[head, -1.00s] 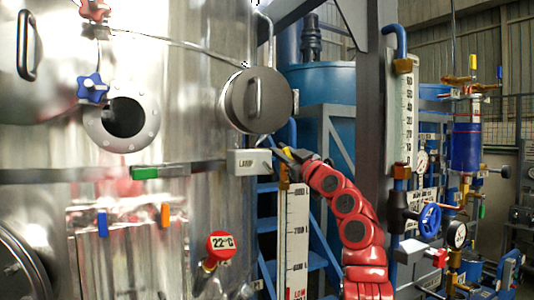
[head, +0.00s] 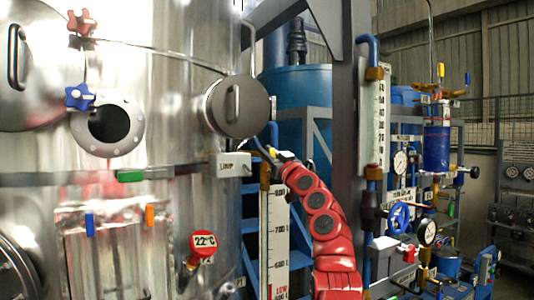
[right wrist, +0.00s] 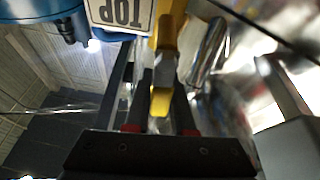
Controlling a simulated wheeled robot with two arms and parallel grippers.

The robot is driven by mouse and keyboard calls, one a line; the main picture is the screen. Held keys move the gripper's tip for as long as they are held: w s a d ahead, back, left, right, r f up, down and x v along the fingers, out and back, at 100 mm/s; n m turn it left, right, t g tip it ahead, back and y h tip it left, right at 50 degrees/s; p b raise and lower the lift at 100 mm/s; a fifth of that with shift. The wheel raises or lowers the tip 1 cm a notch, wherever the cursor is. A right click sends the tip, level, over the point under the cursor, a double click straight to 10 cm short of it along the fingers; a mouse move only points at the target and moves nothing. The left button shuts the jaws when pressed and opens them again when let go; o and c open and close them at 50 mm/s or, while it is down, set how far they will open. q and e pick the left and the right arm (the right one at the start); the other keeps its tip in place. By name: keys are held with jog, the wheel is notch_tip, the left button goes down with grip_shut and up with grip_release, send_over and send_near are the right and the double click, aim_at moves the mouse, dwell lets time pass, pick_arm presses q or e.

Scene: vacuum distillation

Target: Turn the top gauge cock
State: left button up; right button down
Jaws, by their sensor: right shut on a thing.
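The top gauge cock (right wrist: 166,45) is a brass body with a yellow lever (right wrist: 160,101) in the right wrist view, beside a plate marked TOP (right wrist: 120,12). My right gripper (right wrist: 160,92) has its dark fingers on both sides of the yellow lever and is shut on it. In the head view my red right arm rises to the right gripper (head: 268,155) at the top of the tall white level gauge (head: 277,235). The cock is small there and partly hidden by the gripper. My left gripper is not in view.
A steel tank fills the left, with a round grey cover (head: 238,106), a lamp box (head: 230,165) and a red 22°C dial (head: 203,240) close to the gauge. Right of my arm stand a grey post (head: 345,200) and a blue handwheel (head: 398,215).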

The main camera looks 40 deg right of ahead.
jog(key=shift+f, duration=0.2)
jog(key=c, duration=0.8)
grip_release()
jog(key=shift+r, duration=0.1)
jog(key=shift+o, duration=0.2)
jog(key=b+v, duration=0.9)
jog(key=v, duration=0.8)
jog(key=shift+s, duration=0.15)
